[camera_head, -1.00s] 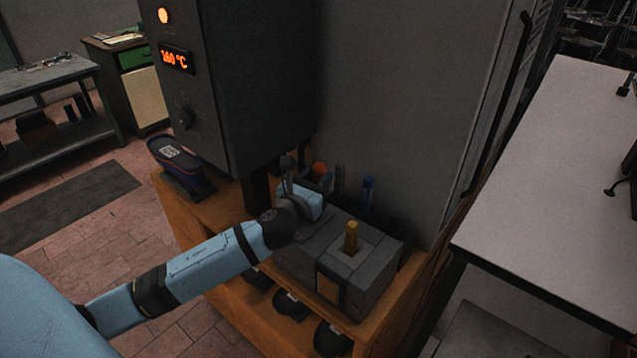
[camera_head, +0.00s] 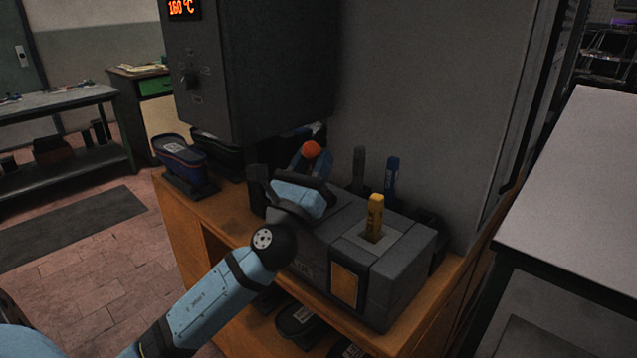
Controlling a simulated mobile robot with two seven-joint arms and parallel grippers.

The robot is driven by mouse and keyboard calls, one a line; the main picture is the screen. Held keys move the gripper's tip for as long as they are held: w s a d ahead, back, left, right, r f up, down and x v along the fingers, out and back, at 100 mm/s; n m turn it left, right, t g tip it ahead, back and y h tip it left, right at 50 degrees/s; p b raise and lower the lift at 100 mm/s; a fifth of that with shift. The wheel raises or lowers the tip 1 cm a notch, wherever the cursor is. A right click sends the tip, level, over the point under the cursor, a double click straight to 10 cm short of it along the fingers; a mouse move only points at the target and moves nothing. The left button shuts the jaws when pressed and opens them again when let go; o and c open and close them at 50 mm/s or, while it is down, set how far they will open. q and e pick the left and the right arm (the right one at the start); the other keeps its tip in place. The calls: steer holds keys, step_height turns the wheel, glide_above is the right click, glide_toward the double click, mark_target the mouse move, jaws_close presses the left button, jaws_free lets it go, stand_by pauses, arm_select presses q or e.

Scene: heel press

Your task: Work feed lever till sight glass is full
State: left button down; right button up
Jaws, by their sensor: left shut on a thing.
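A dark grey feed unit (camera_head: 392,290) sits on the orange-brown bench. A yellow stick (camera_head: 375,215) stands upright in its top. The sight glass (camera_head: 344,285), a framed panel on the front, looks amber over its visible face; I cannot make out a level line. The feed lever's orange knob (camera_head: 311,149) shows behind the unit's left end. My left gripper (camera_head: 309,158) is at the knob, shut on the lever; my wrist hides the lever's shaft and much of the grip. My right gripper is out of view.
The dark press housing (camera_head: 250,85), reading 160 °C, hangs above left. Blue (camera_head: 392,175) and grey (camera_head: 359,168) sticks stand behind the unit. A tall grey panel rises behind; a white table (camera_head: 575,190) is at right.

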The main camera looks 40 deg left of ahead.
arm_select(q)
steer(key=shift+s+f+t+b, duration=0.2)
steer(key=shift+t+b, duration=0.1)
steer(key=shift+b, duration=0.25)
steer(key=shift+r, duration=0.15)
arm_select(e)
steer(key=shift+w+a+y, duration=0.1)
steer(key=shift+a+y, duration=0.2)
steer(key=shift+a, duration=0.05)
